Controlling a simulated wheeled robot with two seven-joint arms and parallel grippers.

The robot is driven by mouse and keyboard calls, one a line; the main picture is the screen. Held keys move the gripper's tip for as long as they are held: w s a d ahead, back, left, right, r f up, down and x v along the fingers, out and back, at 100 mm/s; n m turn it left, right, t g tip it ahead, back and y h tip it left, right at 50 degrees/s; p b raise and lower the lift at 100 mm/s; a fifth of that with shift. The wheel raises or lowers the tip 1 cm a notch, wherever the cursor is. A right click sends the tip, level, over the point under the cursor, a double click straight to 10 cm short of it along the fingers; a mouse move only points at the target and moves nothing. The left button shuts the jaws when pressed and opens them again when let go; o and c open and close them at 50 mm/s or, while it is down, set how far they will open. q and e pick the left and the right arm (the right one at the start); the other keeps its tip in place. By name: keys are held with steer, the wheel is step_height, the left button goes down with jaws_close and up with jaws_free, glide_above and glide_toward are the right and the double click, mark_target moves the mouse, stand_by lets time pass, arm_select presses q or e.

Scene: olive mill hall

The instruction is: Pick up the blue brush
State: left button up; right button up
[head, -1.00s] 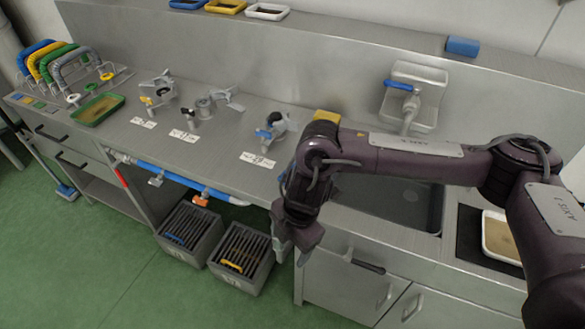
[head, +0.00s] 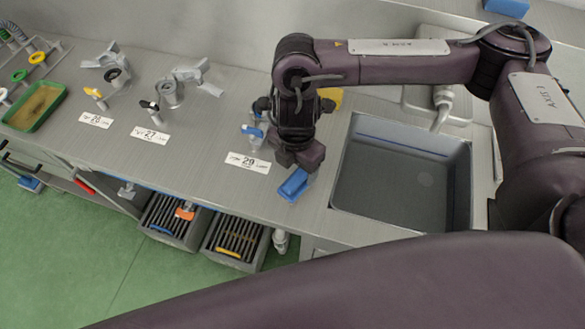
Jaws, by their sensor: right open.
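A blue block-shaped thing (head: 294,185), which looks like the blue brush, lies on the steel counter (head: 215,175) close to its front edge, left of the sink. My right gripper (head: 299,160) points down just above and behind it and hides its far end. The right gripper is open. I cannot tell whether its fingers touch the brush or stand around it. My left gripper is not in view.
The sink (head: 400,185) lies to the right. A number 29 card (head: 248,162) and a fitting with a blue handle (head: 252,130) are left of the gripper. A yellow thing (head: 331,97) is partly hidden behind my arm. Crates (head: 238,238) stand below the counter edge.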

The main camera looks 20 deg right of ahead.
mark_target(297, 177)
steer(key=shift+s+f, duration=0.4)
steer(key=shift+f, duration=0.2)
steer(key=shift+s+f, duration=0.35)
steer(key=shift+f, duration=0.2)
steer(key=f, duration=0.2)
steer(key=shift+w+f, duration=0.25)
steer(key=shift+f, duration=0.05)
steer(key=shift+f+b, duration=0.3)
steer(key=shift+f, duration=0.4)
steer(key=c, duration=1.2)
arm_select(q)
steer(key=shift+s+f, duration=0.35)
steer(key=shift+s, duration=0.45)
arm_select(e)
steer(key=shift+o, duration=0.2)
steer(key=shift+w+r, duration=0.1)
